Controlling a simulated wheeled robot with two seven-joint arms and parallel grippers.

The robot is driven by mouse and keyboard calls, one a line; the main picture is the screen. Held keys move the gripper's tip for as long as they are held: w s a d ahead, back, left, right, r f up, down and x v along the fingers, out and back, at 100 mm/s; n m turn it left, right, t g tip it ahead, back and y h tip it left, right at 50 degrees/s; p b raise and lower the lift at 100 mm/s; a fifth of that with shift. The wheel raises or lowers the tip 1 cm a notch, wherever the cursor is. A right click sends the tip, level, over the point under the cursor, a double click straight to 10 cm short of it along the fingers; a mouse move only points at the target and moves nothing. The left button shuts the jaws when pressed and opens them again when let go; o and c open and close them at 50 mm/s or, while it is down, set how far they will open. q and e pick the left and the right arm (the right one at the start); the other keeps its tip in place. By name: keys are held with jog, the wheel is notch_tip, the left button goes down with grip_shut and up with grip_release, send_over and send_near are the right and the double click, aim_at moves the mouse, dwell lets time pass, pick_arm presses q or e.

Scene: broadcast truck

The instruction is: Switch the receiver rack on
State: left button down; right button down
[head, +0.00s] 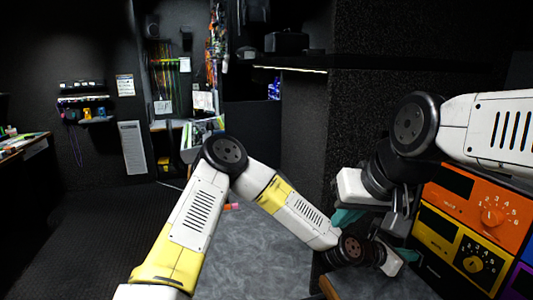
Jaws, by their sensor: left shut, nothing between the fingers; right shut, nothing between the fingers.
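The receiver rack stands at the right edge. It has an orange unit (478,206) with a numbered dial (492,216) and a dark display, and below it a yellow unit (462,246) with its own numbered dial (474,264). Parts of a blue and a purple unit show at the picture's edge. My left gripper (408,254) is shut and empty, just left of the yellow unit; I cannot tell whether it touches. My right gripper (346,218) is shut and empty, left of the orange unit, with its fingers pointing down. My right arm hides the rack's upper part.
A wooden-edged surface (375,285) lies below my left gripper. A dark shelf (290,69) with a light strip is on the wall behind. Cables (165,75) hang at the back. A desk (22,147) stands at far left. The floor (85,225) at left is clear.

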pick_arm(q)
jog(key=shift+d+f, duration=0.1)
jog(key=shift+f, duration=0.05)
jog(key=v, duration=0.7)
dwell(0.5)
jog(key=w+a+r+m+y, duration=0.1)
jog(key=a+r+m+y, duration=0.15)
jog(key=a+m, duration=0.45)
jog(key=w+a+r+m+t+y, duration=0.1)
jog(key=w+a+r+m+y, duration=0.15)
jog(key=a, duration=0.85)
jog(key=w+a+r+m+y, duration=0.1)
jog(key=a+r+m+y, duration=0.15)
jog(key=a+m, duration=0.5)
jog(key=s+a+r+m+y, duration=0.1)
jog(key=s+a+r, duration=0.3)
jog(key=a, duration=0.3)
jog(key=s+a+r+m+t+y, duration=0.1)
jog(key=s+a+r+m, duration=0.1)
jog(key=s+a+r, duration=0.2)
jog(key=s+a+r+m+y, duration=0.1)
jog(key=s+a+r, duration=0.4)
jog(key=a, duration=0.6)
jog(key=s, duration=0.2)
jog(key=shift+s+m+y, duration=0.3)
jog(key=shift+m+y, duration=0.05)
jog(key=shift+m, duration=0.05)
